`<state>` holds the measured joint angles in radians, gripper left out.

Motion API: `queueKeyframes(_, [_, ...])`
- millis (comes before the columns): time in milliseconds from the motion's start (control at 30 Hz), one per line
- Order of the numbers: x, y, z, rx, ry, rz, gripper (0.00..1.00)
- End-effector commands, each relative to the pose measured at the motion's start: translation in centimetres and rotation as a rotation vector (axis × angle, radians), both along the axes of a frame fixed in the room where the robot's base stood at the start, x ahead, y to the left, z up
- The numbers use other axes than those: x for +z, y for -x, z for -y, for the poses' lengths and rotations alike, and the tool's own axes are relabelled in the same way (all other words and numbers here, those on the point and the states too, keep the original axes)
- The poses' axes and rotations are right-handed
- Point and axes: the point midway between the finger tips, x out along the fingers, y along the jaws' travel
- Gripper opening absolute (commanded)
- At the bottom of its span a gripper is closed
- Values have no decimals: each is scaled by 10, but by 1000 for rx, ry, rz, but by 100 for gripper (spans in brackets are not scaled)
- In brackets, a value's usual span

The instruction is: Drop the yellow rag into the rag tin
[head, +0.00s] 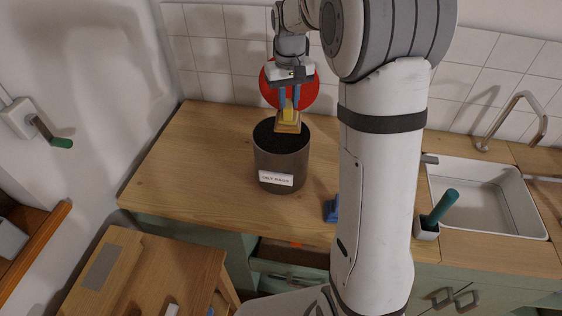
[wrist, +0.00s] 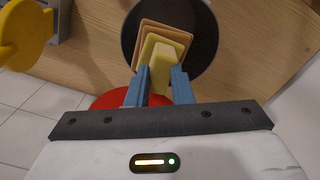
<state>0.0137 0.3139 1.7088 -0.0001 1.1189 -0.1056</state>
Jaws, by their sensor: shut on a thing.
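My gripper (head: 289,103) has its blue fingers shut on the yellow rag (head: 289,114), above the rag tin. In the wrist view the rag (wrist: 166,50) is a pale yellow block between the fingertips (wrist: 160,76), with tan square layers beneath it. The rag tin (head: 281,165) is a dark round can with a white label, standing upright on the wooden counter. Its dark open mouth (wrist: 205,25) lies behind the rag in the wrist view. The rag hangs over the mouth, toward its far side in the head view; the exact height gap is unclear.
A red disc (head: 307,92) stands behind the tin, near the tiled wall. A small blue object (head: 331,210) lies near the counter's front edge. A sink (head: 480,190) and a green-handled item (head: 441,207) are right. The counter left of the tin (head: 190,150) is clear.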

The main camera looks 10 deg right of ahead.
Motion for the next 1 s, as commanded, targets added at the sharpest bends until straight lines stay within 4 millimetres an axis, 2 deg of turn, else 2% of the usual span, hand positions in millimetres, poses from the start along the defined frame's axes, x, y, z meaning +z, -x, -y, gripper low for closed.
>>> queueKeyframes(33, [-12, 0, 0, 1, 0, -1, 0])
queueKeyframes(200, [-30, 0, -1, 1, 0, -1, 0])
queueKeyframes(567, [-33, 0, -1, 2, 0, 0, 0])
queueKeyframes(600, [-33, 0, -1, 2, 0, 0, 22])
queueKeyframes(867, [-33, 0, -2, 3, 0, 0, 44])
queueKeyframes(1000, [-33, 0, -2, 3, 0, 0, 45])
